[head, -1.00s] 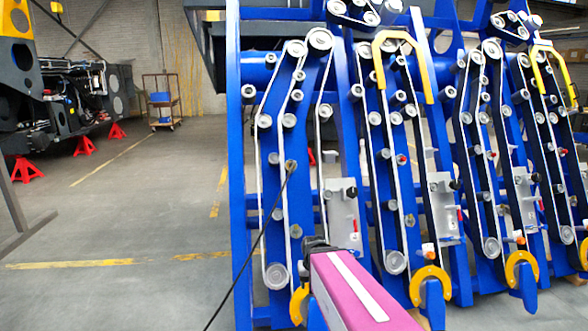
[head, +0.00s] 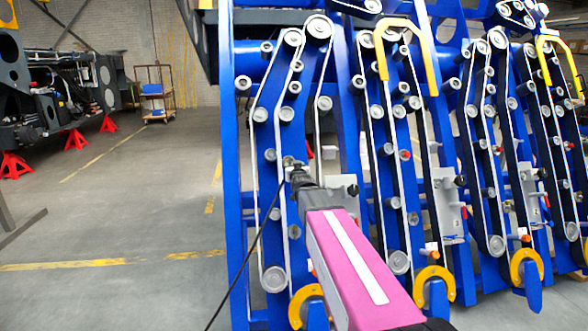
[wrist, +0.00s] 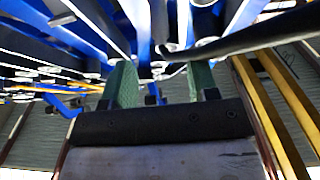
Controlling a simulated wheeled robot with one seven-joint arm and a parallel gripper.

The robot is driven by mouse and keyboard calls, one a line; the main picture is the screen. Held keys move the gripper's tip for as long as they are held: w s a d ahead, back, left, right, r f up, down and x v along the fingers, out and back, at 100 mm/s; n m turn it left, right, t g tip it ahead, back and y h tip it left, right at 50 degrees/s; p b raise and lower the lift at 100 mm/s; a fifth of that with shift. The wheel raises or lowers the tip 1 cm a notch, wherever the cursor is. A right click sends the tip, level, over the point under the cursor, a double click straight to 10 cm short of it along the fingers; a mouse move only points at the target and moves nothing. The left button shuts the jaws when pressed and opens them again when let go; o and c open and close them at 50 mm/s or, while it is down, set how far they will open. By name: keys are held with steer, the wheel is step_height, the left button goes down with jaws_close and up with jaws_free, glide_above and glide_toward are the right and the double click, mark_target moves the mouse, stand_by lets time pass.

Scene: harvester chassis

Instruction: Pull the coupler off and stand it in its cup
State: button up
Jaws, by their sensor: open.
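The coupler (head: 287,161) is a small grey round piece on the blue chassis in the head view, with a black cable hanging from it to the lower left. My gripper (head: 297,168) is right at it and partly covers it. In the wrist view my gripper (wrist: 161,80) shows two green fingers spread apart. A thick black hose (wrist: 245,38) runs from just beyond the fingertips to the upper right. The space between the fingers looks empty; contact with the coupler cannot be told. I cannot make out the cup in either view.
Blue chassis uprights (head: 232,190) with belts and rollers stand close around my arm. A grey plate (head: 342,180) is just right of my gripper. Yellow hooks (head: 434,283) stick out low at the right. The floor (head: 120,220) at the left is open.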

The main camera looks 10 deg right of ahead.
mark_target(290, 159)
steer(key=w, duration=1)
steer(key=shift+w, duration=0.35)
steer(key=shift+c, duration=0.3)
jaws_close()
